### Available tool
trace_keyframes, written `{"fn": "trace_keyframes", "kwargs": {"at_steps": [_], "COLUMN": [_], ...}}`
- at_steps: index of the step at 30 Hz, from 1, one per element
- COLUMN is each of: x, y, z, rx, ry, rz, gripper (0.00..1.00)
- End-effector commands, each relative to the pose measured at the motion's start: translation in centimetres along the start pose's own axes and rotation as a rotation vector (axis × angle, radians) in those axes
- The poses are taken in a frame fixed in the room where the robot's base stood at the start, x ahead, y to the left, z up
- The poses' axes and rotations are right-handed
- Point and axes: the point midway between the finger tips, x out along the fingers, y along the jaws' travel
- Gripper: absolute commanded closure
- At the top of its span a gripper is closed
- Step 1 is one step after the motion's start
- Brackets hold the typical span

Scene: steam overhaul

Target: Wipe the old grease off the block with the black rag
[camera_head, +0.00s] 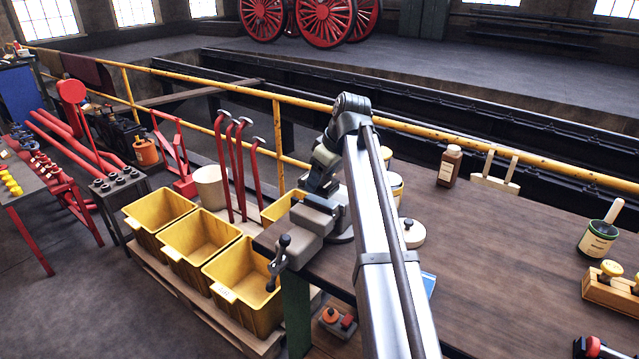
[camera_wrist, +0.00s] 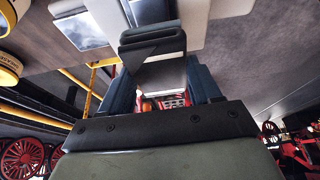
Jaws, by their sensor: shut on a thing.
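My gripper (camera_head: 320,180) is low over the vise (camera_head: 292,240) at the bench's left corner, partly hidden by my arm. In the wrist view my gripper (camera_wrist: 163,84) has its two bluish fingers shut on a dark, folded-looking thing (camera_wrist: 151,40), which I take to be the black rag. Pale grey surfaces of the vise show close beyond it at the top of the wrist view. I cannot clearly tell the block apart from the vise, and no grease can be made out. Whether the rag touches the block is unclear.
Yellow bins (camera_head: 200,238) and upright red-handled tools (camera_head: 238,165) stand left of the bench. A round white-lidded container (camera_head: 411,233), brown bottle (camera_head: 449,165), green-banded tin (camera_head: 598,240) and wooden rack (camera_head: 612,288) stand on the bench. The bench's middle (camera_head: 500,250) is clear.

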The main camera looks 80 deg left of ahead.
Motion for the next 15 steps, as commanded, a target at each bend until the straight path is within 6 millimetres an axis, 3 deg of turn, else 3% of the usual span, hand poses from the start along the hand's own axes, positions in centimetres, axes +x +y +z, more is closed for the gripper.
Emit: {"fn": "trace_keyframes", "kwargs": {"at_steps": [15], "x": [-3.9], "y": [0.0], "z": [-0.7], "rx": [0.000], "ry": [0.000], "rz": [0.000], "gripper": [0.76]}}
